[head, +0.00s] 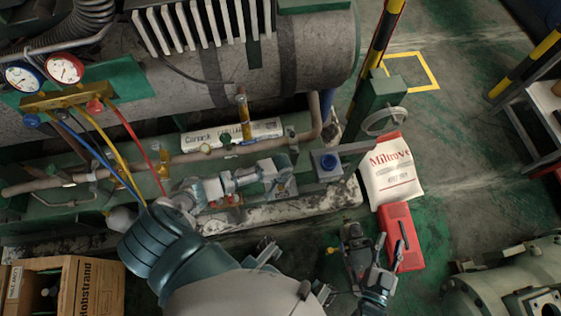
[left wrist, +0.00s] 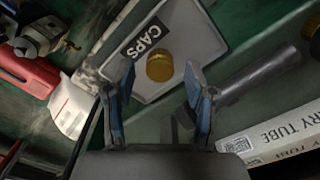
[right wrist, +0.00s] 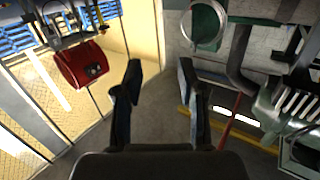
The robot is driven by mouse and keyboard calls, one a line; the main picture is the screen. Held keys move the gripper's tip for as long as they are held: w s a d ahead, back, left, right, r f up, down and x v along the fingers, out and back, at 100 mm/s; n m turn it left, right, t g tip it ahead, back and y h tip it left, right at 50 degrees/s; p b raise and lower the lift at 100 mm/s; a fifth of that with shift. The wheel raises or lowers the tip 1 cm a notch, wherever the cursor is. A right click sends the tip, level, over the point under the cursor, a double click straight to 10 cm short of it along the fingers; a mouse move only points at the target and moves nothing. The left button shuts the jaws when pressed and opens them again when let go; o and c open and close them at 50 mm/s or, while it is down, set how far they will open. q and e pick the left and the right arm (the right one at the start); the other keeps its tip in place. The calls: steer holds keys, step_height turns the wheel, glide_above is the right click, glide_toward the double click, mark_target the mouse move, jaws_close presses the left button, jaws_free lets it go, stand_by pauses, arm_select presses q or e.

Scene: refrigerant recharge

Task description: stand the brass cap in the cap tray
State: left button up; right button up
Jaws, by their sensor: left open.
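The brass cap (left wrist: 159,67) shows in the left wrist view as a short gold cylinder, its round end facing my camera. It appears to rest upright on the light grey cap tray (left wrist: 182,35), beside the black CAPS label. My left gripper (left wrist: 158,82) is open, with its blue-lined fingers on either side of the cap and visible gaps to both. In the head view my left gripper (head: 278,178) is over the green bench; I cannot make out the cap there. My right gripper (head: 372,278) is open and empty beside the red case; its spread fingers also show in the right wrist view (right wrist: 158,78).
The red case (head: 403,238) and a white Miltrave bag (head: 388,168) lie right of the bench. A tube box (head: 232,135) lies behind my left gripper. A grey pipe (left wrist: 250,80) runs beside the tray. A cardboard box (head: 92,290) stands at lower left.

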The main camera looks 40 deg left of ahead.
arm_select(q)
step_height(320, 180, up, 6)
steer(key=shift+w+f+p, duration=0.1)
steer(key=shift+f+p, duration=0.15)
steer(key=shift+p, duration=0.8)
step_height(320, 180, up, 5)
steer(key=p, duration=0.2)
steer(key=s+d+r+m+t+h, duration=0.25)
steer(key=s+d, duration=0.45)
steer(key=d, duration=0.4)
steer(key=s+a+r+t, duration=0.3)
steer(key=s+r+t, duration=0.2)
steer(key=r, duration=0.6)
steer(key=shift+s+r+t+y, duration=0.2)
steer(key=shift+t+y, duration=0.25)
arm_select(e)
steer(key=s+d+f+g+h, duration=0.2)
steer(key=s+d+f+g, duration=0.1)
steer(key=s+f+g, duration=0.5)
steer(key=shift+d+f+h, duration=0.3)
steer(key=shift+d+f, duration=0.05)
steer(key=shift+f, duration=0.2)
arm_select(q)
steer(key=shift+a+m, duration=0.1)
steer(key=shift+m, duration=0.15)
steer(key=shift+f, duration=0.1)
